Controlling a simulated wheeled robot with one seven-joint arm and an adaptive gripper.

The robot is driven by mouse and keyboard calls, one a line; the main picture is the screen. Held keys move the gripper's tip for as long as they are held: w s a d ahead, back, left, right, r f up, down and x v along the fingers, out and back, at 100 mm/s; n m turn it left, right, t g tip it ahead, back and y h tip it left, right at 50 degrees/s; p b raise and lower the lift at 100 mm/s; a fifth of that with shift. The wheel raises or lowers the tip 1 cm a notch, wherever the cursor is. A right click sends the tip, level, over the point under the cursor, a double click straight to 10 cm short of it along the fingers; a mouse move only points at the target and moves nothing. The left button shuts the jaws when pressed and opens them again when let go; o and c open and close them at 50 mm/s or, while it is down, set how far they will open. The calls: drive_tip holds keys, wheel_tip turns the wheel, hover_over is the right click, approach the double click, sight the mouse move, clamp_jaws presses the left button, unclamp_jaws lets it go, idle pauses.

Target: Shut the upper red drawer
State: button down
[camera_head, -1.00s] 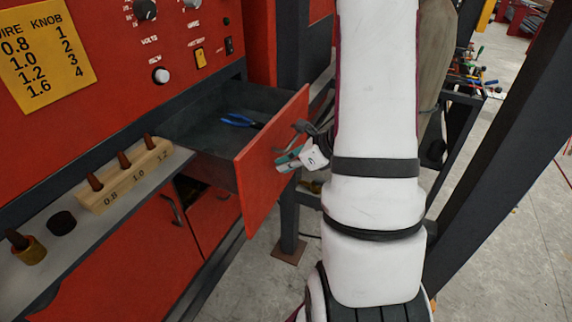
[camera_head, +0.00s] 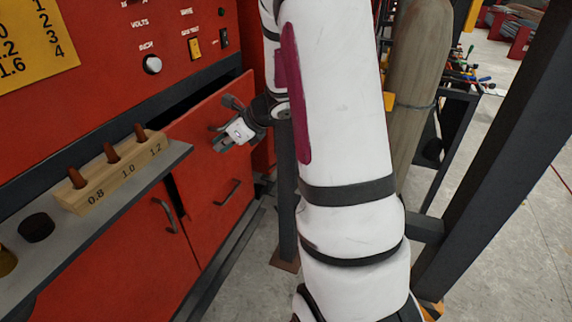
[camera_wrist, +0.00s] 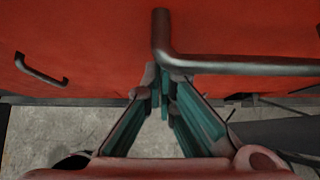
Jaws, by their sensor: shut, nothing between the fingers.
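The upper red drawer (camera_head: 205,112) is nearly in, with a dark gap along its top left edge. Its inside is barely visible. My gripper (camera_head: 222,142) is at the drawer front, fingers shut and empty, close to the drawer's dark handle. In the wrist view the teal fingers (camera_wrist: 165,92) are together, with their tips beside the bent end of a metal handle (camera_wrist: 235,65) on the red front (camera_wrist: 110,40). I cannot tell whether the tips touch the front.
A grey shelf (camera_head: 100,215) with a wooden block (camera_head: 110,175) sticks out left of the drawer. A lower handle (camera_head: 228,192) is below. A dark post (camera_head: 286,190) stands to the right, near my arm. A gas cylinder (camera_head: 415,70) is behind it.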

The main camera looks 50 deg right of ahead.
sight(210, 137)
drive_tip(key=shift+w+a+b, duration=0.15)
drive_tip(key=shift+w+a, duration=0.15)
drive_tip(key=shift+w, duration=0.4)
drive_tip(key=shift+w+a+b, duration=0.1)
drive_tip(key=shift+w+a, duration=0.15)
drive_tip(key=shift+w, duration=0.5)
drive_tip(key=shift+w+a+b, duration=0.15)
drive_tip(key=shift+w+a, duration=0.15)
drive_tip(key=shift+w, duration=0.4)
drive_tip(key=shift+r, duration=0.1)
drive_tip(key=v, duration=1.2)
drive_tip(key=d+f+t+y+b, duration=0.25)
drive_tip(key=d+f, duration=0.35)
drive_tip(key=f, duration=0.3)
drive_tip(key=s+d+t, duration=0.2)
drive_tip(key=d+t, duration=0.4)
drive_tip(key=d, duration=0.1)
drive_tip(key=x, duration=1.4)
drive_tip(key=shift+a+f, duration=0.3)
drive_tip(key=shift+f, duration=0.3)
drive_tip(key=shift+g+y, duration=0.25)
